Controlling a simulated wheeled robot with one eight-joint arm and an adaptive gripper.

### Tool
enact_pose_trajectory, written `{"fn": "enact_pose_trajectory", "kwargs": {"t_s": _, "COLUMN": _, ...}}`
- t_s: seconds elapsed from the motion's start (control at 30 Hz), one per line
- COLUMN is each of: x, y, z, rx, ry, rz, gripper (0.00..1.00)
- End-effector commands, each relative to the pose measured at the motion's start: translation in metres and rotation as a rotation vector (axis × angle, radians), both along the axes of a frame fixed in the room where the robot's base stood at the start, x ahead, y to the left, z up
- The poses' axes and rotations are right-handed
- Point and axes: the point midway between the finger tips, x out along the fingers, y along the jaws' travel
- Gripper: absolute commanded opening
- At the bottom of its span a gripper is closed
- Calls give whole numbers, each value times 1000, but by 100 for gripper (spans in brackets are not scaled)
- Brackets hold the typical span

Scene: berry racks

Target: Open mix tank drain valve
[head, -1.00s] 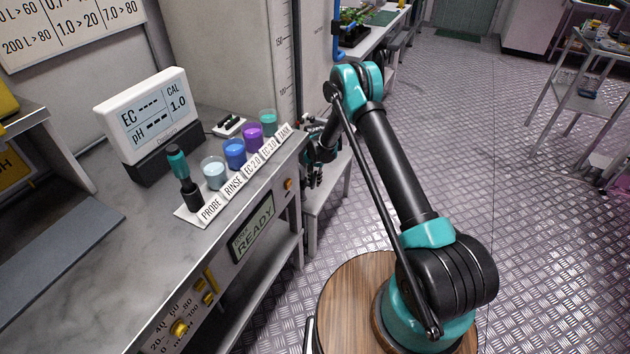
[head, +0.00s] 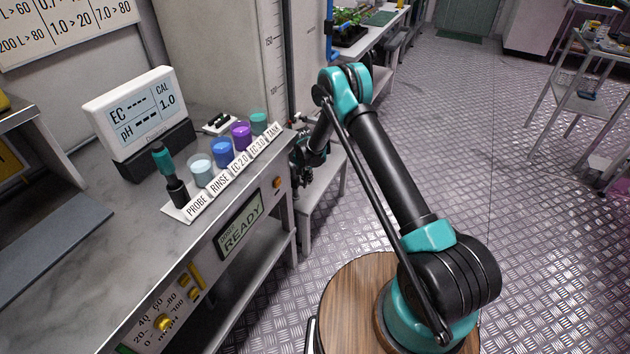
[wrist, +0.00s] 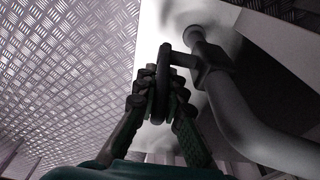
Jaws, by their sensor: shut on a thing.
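The drain valve shows in the wrist view as a grey pipe with a valve body (wrist: 208,75) and a dark handle (wrist: 163,72). My gripper (wrist: 160,88) is shut on this handle, one finger on each side, and the fingers hide its lower part. In the head view, my gripper (head: 298,155) is small and dark beside the far end of the bench, below the tall tank (head: 225,45) with scale marks. The valve cannot be made out in the head view.
The steel bench (head: 75,260) on the left carries a meter (head: 135,115), a probe and several coloured cups. A low stand (head: 322,195) is just beyond its corner.

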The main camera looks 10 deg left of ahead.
Motion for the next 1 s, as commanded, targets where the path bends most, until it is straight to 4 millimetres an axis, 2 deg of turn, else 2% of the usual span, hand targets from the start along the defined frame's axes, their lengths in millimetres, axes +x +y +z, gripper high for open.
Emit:
{"fn": "enact_pose_trajectory", "kwargs": {"t_s": 0.03, "x": -2, "y": 5, "z": 1, "rx": -10, "ry": -27, "rz": 4, "gripper": 0}}
{"fn": "enact_pose_trajectory", "kwargs": {"t_s": 0.2, "x": -3, "y": 5, "z": 3, "rx": -36, "ry": -101, "rz": 1, "gripper": 0}}
{"fn": "enact_pose_trajectory", "kwargs": {"t_s": 0.57, "x": -3, "y": 5, "z": 3, "rx": -41, "ry": -118, "rz": 0, "gripper": 0}}
{"fn": "enact_pose_trajectory", "kwargs": {"t_s": 0.6, "x": -3, "y": 4, "z": 3, "rx": -41, "ry": -118, "rz": 0, "gripper": 14}}
{"fn": "enact_pose_trajectory", "kwargs": {"t_s": 0.63, "x": -3, "y": 4, "z": 3, "rx": -41, "ry": -118, "rz": 0, "gripper": 18}}
{"fn": "enact_pose_trajectory", "kwargs": {"t_s": 1.0, "x": -2, "y": 4, "z": 3, "rx": -38, "ry": -107, "rz": -1, "gripper": 19}}
